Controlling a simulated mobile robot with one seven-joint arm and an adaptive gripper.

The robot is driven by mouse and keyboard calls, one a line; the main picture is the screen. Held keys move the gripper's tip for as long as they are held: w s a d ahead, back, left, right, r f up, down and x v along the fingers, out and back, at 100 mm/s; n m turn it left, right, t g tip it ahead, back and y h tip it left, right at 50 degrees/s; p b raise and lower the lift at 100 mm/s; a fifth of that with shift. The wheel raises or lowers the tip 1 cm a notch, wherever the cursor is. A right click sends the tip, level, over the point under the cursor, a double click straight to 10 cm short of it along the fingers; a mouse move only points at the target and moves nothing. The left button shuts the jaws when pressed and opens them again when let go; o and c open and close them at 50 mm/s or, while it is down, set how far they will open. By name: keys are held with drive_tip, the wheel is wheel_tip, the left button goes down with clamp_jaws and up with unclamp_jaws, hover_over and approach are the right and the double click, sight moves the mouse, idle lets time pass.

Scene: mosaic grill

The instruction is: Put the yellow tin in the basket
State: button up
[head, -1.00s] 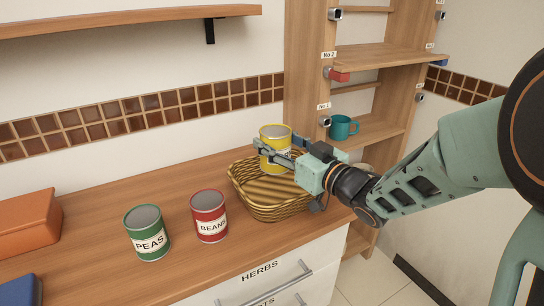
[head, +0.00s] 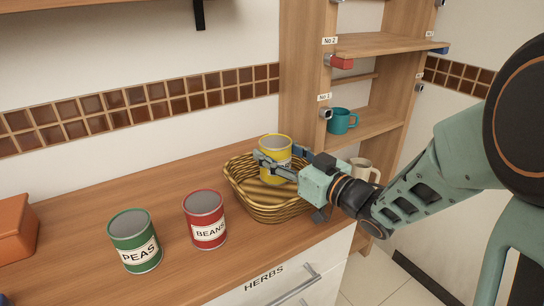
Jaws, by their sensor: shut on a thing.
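The yellow tin (head: 275,149) is upright in my gripper (head: 279,163), which is shut on it. The fingers cross the tin's lower half and hide part of its label. The tin is over the wicker basket (head: 250,203), with its lower part at or below the height of the basket's far rim. I cannot tell whether its base touches the basket floor. The basket stands on the wooden counter near its right end.
A red BEANS tin (head: 206,222) and a green PEAS tin (head: 135,243) stand left of the basket. An orange box (head: 14,230) is at the far left. A shelf unit with a teal mug (head: 341,121) and a pale mug (head: 363,167) stands behind on the right.

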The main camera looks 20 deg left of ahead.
drive_tip(key=shift+d, duration=0.1)
drive_tip(key=shift+f+b, duration=0.5)
drive_tip(key=shift+f, duration=0.1)
drive_tip(key=o, duration=1.5)
